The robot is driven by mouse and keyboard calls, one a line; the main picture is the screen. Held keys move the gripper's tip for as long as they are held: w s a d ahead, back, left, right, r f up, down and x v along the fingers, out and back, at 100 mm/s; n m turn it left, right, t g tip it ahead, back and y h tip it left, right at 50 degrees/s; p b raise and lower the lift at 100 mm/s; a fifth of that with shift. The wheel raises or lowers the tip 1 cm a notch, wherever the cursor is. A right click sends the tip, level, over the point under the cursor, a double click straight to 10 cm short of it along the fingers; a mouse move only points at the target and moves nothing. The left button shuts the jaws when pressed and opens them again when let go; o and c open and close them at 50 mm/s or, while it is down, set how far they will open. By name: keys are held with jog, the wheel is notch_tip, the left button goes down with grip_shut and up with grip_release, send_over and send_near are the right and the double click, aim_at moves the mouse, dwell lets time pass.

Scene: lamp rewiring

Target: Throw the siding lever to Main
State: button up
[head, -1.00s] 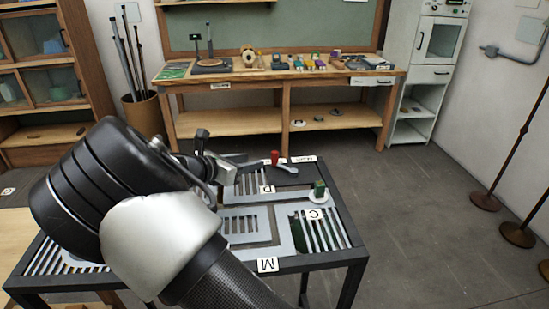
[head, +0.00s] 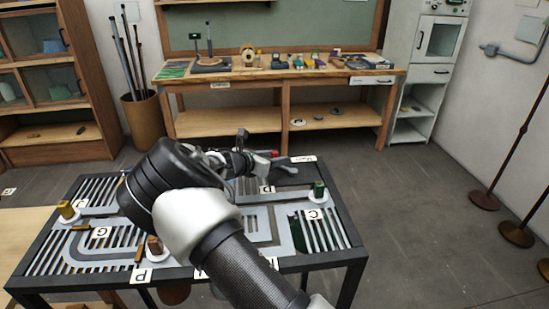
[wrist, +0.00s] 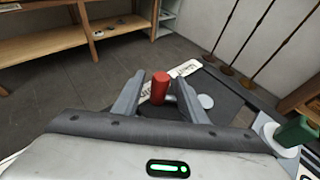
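The siding lever's red handle (wrist: 160,87) stands upright between my gripper's two fingers in the wrist view. In the head view the red handle (head: 274,153) shows only partly, just past my gripper (head: 268,161). The fingers of my gripper (wrist: 159,80) are spread, with gaps visible on both sides of the handle. A pale label (wrist: 185,68) lies beyond the handle. The head view shows this white label, which seems to read Main (head: 303,158), to the right of the lever. The lever's base is mostly hidden by my gripper.
The slotted track table (head: 352,252) carries a green peg (head: 319,187) on a white disc, right of my gripper, also near the right edge of the wrist view (wrist: 297,131). A yellow peg (head: 66,209) and a brown peg (head: 154,246) stand at left. A wooden workbench (head: 230,78) is behind.

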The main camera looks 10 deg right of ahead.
grip_shut()
jog(key=shift+w+d+r+m+g+h+p, duration=0.1)
jog(key=shift+w+d+m+g+h+p, duration=0.15)
jog(key=shift+m+g+h+p, duration=0.3)
jog(key=shift+w+d+m+g+h, duration=0.25)
jog(key=shift+w+d+m+g, duration=0.1)
jog(key=shift+m+g, duration=0.3)
jog(key=shift+w+d+f+m+g+h+b, duration=0.15)
jog(key=shift+d+m+g+h+b, duration=0.25)
jog(key=shift+m+g+b, duration=0.25)
jog(key=shift+w+d+f+m+g+h+b, duration=0.15)
jog(key=shift+d+m+g+h+b, duration=0.25)
jog(key=shift+m+g+b, duration=0.25)
jog(key=shift+d+r+m+g+b, duration=0.15)
jog(key=shift+d+m+g+b, duration=0.1)
jog(key=shift+m+g+b, duration=0.15)
jog(key=shift+r, duration=0.1)
